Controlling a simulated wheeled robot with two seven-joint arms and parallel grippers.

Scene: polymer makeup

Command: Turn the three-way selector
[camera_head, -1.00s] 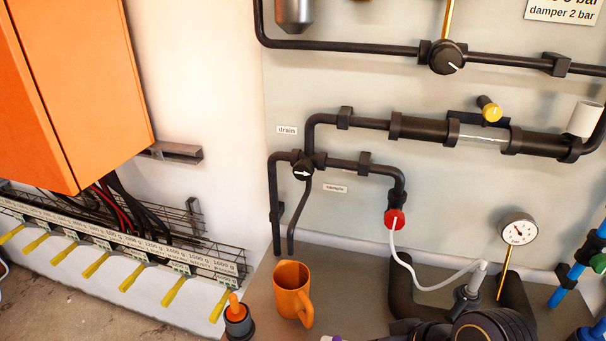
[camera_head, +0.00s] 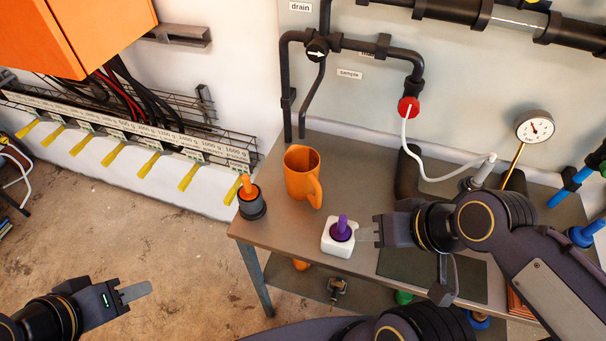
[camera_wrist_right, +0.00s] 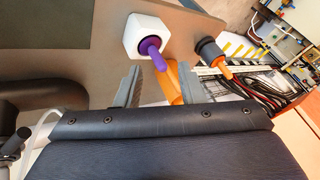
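The three-way selector (camera_head: 317,49) is a round black knob with a white arrow, on the black pipe junction in the upper middle of the head view. Its arrow points right. A "drain" label (camera_head: 300,7) is above left of it and a "sample" label (camera_head: 349,74) below right. My right gripper (camera_head: 368,234) is over the bench, well below the selector, beside the white block with the purple peg (camera_head: 337,241). In the wrist view its fingers (camera_wrist_right: 160,88) are apart with nothing held. My left gripper (camera_head: 136,292) is low at the left, away from the bench; its finger opening is unclear.
An orange mug (camera_head: 297,182) and a dark holder with an orange peg (camera_head: 252,206) stand on the bench (camera_head: 268,226) below the selector. A red cap (camera_head: 408,107) with a white hose and a gauge (camera_head: 535,127) are to the right. An orange cabinet (camera_head: 80,28) is at upper left.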

